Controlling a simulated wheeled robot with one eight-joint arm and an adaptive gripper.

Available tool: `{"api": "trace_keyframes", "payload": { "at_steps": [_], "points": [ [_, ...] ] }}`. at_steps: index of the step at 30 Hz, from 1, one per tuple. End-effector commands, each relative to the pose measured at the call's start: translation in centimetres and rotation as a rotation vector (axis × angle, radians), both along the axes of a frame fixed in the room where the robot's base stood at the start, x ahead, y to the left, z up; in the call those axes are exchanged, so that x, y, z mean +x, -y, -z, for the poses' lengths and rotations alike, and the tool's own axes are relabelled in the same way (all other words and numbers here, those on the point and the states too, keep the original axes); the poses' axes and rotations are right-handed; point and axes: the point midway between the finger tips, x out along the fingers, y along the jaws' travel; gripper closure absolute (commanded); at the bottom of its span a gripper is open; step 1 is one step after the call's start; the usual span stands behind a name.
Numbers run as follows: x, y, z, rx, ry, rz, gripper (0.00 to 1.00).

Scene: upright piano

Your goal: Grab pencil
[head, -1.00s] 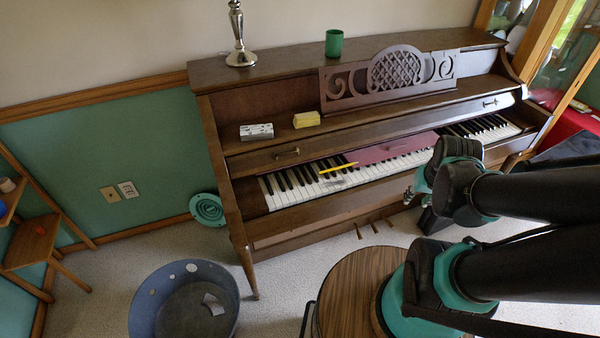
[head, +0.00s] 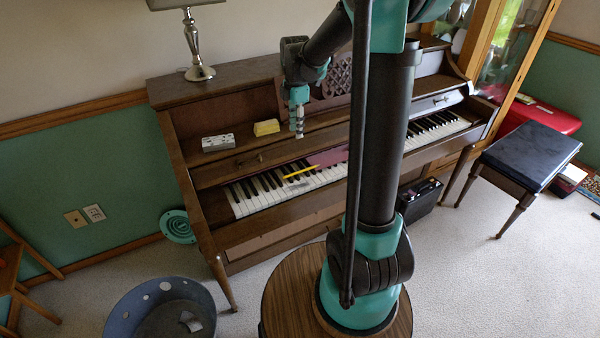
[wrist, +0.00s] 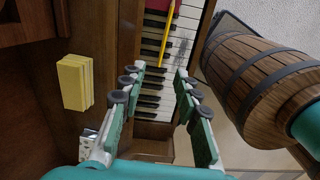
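The yellow pencil (head: 300,172) lies across the piano keys, near the left end of the pink-red cloth (head: 328,157). In the wrist view the pencil (wrist: 167,32) shows at the top, beyond the fingertips. My gripper (head: 299,134) hangs pointing down above the keyboard's back edge, above the pencil and apart from it. In the wrist view the two teal fingers of my gripper (wrist: 160,80) are spread with nothing between them but keys in the background.
A yellow block (head: 266,127) and a grey-white box (head: 218,142) sit on the piano ledge left of my gripper. A silver lamp (head: 198,60) stands on the piano top. A blue tub (head: 160,312) is on the floor. A dark bench (head: 530,155) stands at right.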

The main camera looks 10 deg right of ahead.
Motion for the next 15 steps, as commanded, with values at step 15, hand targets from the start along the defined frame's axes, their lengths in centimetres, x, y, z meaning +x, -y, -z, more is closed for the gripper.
{"api": "trace_keyframes", "payload": {
  "at_steps": [15],
  "points": [
    [0.0,0.0,9.2,0.0,-0.001,-0.005,0.68]
  ]
}}
